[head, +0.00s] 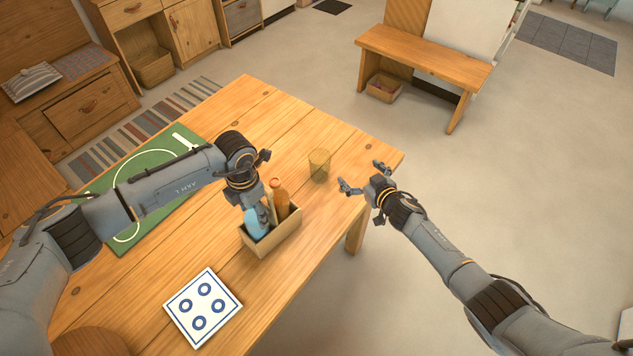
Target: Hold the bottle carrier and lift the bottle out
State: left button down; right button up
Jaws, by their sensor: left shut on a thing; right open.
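The bottle carrier (273,243) is an open light-wood box on the table, near its right edge. A blue bottle (255,224) stands in its left part and an orange-brown bottle (280,200) in its right part. My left gripper (265,214) reaches down between the two bottles and is shut, apparently on the middle of the carrier; the exact grip point is hidden by the fingers and bottles. My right gripper (364,177) is open and empty, to the right of the carrier, by the table's right edge, with its fingers pointing left.
A clear amber glass (319,166) stands on the table (262,110) between the carrier and the far right corner. A white tile with blue rings (203,307) lies in front of the carrier. A green mat (152,163) lies at left, partly under my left arm.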

aim_at(265, 203)
jog(key=w+a+r+n+g+y, duration=0.2)
jog(key=a+r+n+g, duration=0.3)
jog(key=r+n, duration=0.45)
jog(key=w+a+r+n+g+y, duration=0.15)
jog(key=a+r+n+g, duration=0.25)
jog(key=a+r+n, duration=0.5)
jog(key=s+d+f+n+g+h, duration=0.2)
jog(key=s+f+n+g+h, duration=0.3)
jog(key=s+f, duration=0.7)
jog(key=shift+m+g+y, duration=0.3)
jog(key=shift+m+y, duration=0.25)
jog(key=shift+y, duration=0.1)
jog(key=s+a, duration=0.1)
jog(key=a, duration=0.3)
jog(key=s+a, duration=0.1)
jog(key=a, duration=0.3)
jog(key=s+a, duration=0.1)
jog(key=a, duration=0.2)
jog(key=shift+s+a+f, duration=0.2)
jog(key=shift+s+a, duration=0.1)
jog(key=shift+a, duration=0.1)
jog(key=shift+a+f, duration=0.2)
jog(key=shift+f, duration=0.35)
jog(key=shift+c, duration=0.2)
